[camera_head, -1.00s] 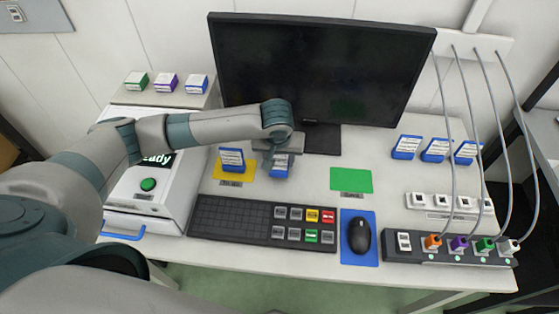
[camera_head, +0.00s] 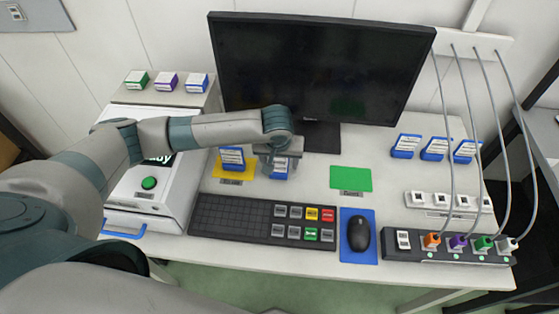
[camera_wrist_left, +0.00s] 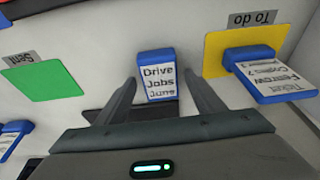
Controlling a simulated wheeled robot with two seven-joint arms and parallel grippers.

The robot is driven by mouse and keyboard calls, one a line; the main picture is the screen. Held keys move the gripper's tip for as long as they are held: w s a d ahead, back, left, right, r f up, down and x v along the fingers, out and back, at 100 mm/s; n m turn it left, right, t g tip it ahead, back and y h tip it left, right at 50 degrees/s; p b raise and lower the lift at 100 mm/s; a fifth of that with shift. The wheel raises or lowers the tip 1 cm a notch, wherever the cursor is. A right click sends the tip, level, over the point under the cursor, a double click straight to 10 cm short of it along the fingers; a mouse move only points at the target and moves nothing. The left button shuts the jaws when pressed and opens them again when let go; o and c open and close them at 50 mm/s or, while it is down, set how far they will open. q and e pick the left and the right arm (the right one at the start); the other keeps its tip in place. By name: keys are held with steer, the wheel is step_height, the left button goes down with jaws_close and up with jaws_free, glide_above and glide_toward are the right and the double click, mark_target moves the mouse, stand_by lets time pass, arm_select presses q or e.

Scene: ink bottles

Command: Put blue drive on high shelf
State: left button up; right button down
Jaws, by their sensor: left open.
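A blue drive with a white label reading "Drive Jobs June" (camera_wrist_left: 157,78) stands on the white desk. In the head view the blue drive (camera_head: 280,170) is just right of the yellow "To do" mat and partly hidden by my left gripper. My left gripper (camera_head: 279,155) is open above it. In the left wrist view my left gripper's fingers (camera_wrist_left: 160,84) are spread on either side of the drive; I cannot tell whether they touch it. A raised grey shelf (camera_head: 120,97) at the back left bears green, purple and blue labelled blocks. My right gripper is out of view.
Another blue drive (camera_head: 232,158) stands on the yellow mat (camera_head: 250,170). A monitor (camera_head: 320,70) stands behind, a keyboard (camera_head: 240,215) in front. A green mat (camera_head: 352,178) is empty. Several blue drives (camera_head: 435,149) stand at right, near a cabled power strip (camera_head: 455,247).

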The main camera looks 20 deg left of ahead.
mark_target(278, 173)
arm_select(q)
steer(key=shift+r, duration=0.1)
steer(key=b+v, duration=0.1)
steer(key=v, duration=1.1)
steer(key=shift+o, duration=0.7)
steer(key=o, duration=0.5)
steer(key=shift+o, duration=0.2)
steer(key=w+a+r+m+g+h+p, duration=0.1)
steer(key=a+m, duration=0.3)
steer(key=m, duration=0.5)
steer(key=w+a+r+m+h+p, duration=0.1)
steer(key=a+m+h, duration=0.3)
steer(key=m, duration=0.5)
steer(key=shift+r+g, duration=0.4)
steer(key=shift+r, duration=0.5)
steer(key=shift+d+f, duration=0.1)
